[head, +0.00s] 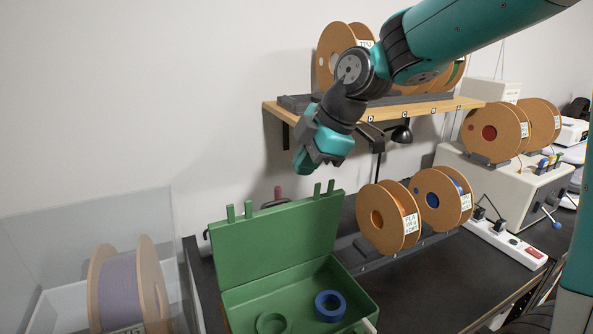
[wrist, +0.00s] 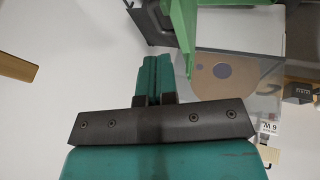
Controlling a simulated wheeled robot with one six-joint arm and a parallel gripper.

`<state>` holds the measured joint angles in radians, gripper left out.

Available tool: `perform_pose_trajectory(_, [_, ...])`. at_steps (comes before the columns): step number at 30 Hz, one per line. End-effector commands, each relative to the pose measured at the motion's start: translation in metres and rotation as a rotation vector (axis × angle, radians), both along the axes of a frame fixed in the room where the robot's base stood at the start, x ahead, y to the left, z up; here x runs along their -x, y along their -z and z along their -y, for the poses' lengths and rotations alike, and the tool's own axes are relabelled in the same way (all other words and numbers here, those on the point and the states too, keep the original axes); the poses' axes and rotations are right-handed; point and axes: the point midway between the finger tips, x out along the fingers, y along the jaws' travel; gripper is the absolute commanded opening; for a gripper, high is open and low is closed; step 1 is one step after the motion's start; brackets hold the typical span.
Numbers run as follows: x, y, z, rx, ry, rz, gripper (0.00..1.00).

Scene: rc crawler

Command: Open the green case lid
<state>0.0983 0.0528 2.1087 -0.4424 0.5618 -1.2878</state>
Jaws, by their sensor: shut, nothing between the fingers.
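The green case (head: 343,282) sits on the dark bench with its lid (head: 275,240) raised, roughly upright and leaning back. The open case holds a blue ring (head: 330,305) and a green ring (head: 272,323). My gripper (head: 303,168) is in the air above the lid's top edge, apart from it in the head view. In the wrist view its teal fingers (wrist: 153,68) are together and empty. A green part of the case (wrist: 183,28) shows beyond the fingertips there; I cannot tell exactly which part.
Spools of orange (head: 383,222) and blue (head: 441,197) filament stand right of the case. A clear-walled bin with a purple spool (head: 119,290) is at left. A wooden shelf (head: 420,107) with spools is behind my arm.

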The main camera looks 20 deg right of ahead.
Motion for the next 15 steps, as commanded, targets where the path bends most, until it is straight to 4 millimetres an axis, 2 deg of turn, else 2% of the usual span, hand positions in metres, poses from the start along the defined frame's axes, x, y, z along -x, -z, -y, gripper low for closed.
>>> perform_pose_trajectory(9, [-0.020, 0.049, -0.022, 0.000, -0.005, -0.008, 0.00])
perform_pose_trajectory(15, [-0.028, 0.068, -0.029, 0.000, -0.005, -0.006, 0.00])
